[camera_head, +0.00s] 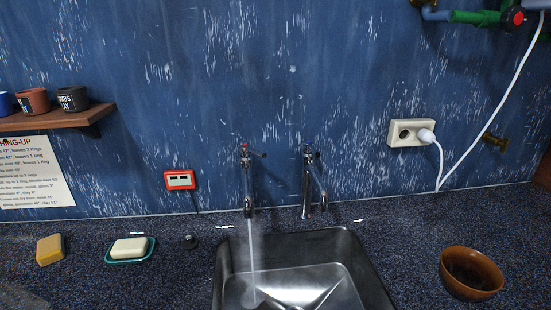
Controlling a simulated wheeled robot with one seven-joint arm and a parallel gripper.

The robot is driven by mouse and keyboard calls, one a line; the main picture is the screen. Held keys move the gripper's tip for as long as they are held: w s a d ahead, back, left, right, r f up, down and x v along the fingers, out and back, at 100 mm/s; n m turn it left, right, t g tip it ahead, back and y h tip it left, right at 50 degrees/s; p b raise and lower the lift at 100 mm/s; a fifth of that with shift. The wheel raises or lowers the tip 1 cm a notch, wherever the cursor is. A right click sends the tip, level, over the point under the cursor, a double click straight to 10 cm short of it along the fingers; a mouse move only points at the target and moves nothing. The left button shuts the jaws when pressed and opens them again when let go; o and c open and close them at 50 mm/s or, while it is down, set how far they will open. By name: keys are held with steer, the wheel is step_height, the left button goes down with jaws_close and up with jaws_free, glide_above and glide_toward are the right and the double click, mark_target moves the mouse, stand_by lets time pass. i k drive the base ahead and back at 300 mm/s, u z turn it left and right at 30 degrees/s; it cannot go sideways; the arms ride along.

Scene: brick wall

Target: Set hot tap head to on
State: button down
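The hot tap (246,180), the left of two, has a red mark on its head (244,149). A stream of water (252,255) falls from its spout into the metal sink (372,275). The tap head's small lever points to the right. The cold tap (308,185), with a blue mark on top, stands to its right, and no water shows below it. My gripper is not in view.
A yellow sponge (50,249), soap on a teal dish (130,249) and a dark plug (190,241) lie left of the sink. A brown bowl (470,273) stands to the right. A red-framed box (180,180) and a socket (411,133) are on the wall.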

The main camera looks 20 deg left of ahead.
mark_target(246, 149)
steer(key=u, duration=1.95)
steer(key=k, duration=0.4)
steer(key=z, duration=0.5)
steer(key=i, duration=0.5)
steer(key=z, duration=0.05)
